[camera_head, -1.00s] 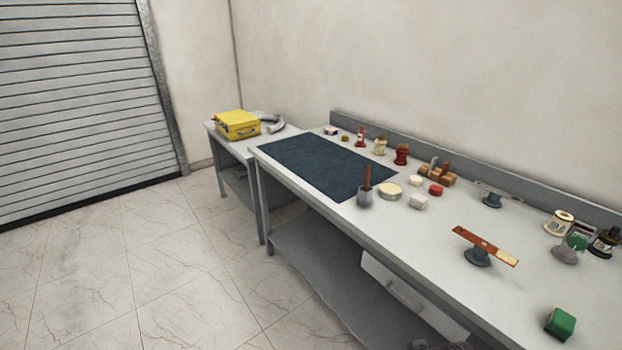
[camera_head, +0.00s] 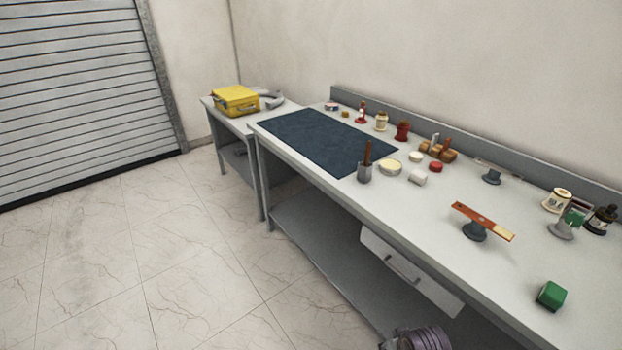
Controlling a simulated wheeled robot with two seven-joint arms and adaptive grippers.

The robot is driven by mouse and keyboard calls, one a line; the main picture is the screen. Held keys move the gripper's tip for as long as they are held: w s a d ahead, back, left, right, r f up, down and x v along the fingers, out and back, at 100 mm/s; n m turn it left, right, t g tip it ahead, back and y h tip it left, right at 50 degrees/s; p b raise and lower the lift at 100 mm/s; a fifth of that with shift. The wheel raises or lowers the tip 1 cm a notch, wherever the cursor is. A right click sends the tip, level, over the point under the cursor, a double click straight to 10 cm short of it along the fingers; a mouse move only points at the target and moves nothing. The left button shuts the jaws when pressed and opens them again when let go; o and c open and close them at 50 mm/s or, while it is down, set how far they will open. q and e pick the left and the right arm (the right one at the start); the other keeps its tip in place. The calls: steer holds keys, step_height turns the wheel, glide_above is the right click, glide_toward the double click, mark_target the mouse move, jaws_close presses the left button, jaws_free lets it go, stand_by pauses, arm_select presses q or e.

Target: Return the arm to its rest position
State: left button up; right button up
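On the bench stand a brown strip on a dark stand (camera_head: 475,230), a green block (camera_head: 551,295), a grey cup (camera_head: 365,173) and several small jars and blocks. A yellow case (camera_head: 236,100) sits on a side table. The tiled floor (camera_head: 110,270) at left is clear.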

steer(key=s+d+f+g, duration=0.1)
steer(key=s+f, duration=0.2)
steer(key=f, duration=1)
steer(key=s+d+f, duration=0.1)
steer(key=s+f, duration=0.1)
steer(key=f, duration=1.1)
arm_select(q)
steer(key=shift+s+a, duration=0.3)
steer(key=shift+a, duration=0.15)
arm_select(e)
steer(key=s+d+f, duration=0.3)
steer(key=s+f, duration=0.5)
steer(key=s, duration=0.2)
steer(key=s+d+f, duration=0.3)
steer(key=s+f, duration=0.5)
steer(key=s, duration=0.2)
steer(key=shift+f+n+g+h, duration=0.3)
steer(key=shift+f+g, duration=0.1)
steer(key=shift+d, duration=0.1)
